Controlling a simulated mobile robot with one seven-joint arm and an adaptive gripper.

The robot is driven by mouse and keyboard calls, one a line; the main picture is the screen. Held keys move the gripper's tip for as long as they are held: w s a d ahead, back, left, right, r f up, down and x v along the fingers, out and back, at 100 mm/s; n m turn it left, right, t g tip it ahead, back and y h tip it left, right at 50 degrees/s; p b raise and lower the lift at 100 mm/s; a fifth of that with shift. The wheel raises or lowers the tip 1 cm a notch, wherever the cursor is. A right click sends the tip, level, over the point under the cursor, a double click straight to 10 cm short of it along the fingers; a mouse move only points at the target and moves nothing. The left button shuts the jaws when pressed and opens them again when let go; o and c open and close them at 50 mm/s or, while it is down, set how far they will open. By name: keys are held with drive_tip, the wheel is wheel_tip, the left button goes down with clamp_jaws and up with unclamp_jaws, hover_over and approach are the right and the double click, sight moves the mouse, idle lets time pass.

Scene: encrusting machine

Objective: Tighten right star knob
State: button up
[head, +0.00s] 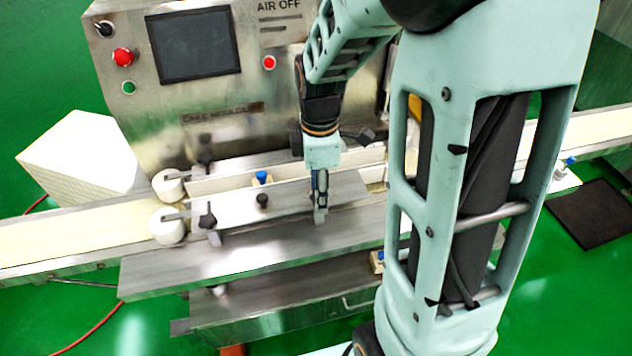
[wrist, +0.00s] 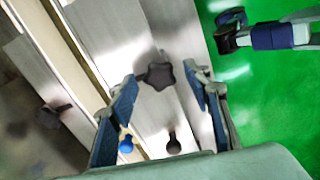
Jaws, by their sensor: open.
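In the wrist view a dark star knob (wrist: 158,75) sits on a short shaft by the metal rail. It lies between the fingertips of my gripper (wrist: 160,76), which is open with a blue-padded finger on each side. A gap shows on both sides of the knob, and I cannot tell how far below the fingertips it is. In the head view my gripper (head: 320,205) points down over the front metal plate. This knob is hidden there behind my gripper or arm.
Another dark knob (wrist: 48,115) is at the left of the wrist view. A black ball knob (head: 262,200) and a blue knob (head: 262,178) stand left of my gripper. A left star knob (head: 208,221) stands near white rollers (head: 166,225). The control panel (head: 195,45) rises behind.

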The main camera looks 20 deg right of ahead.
drive_tip(key=shift+c, duration=0.3)
drive_tip(key=c, duration=1.1)
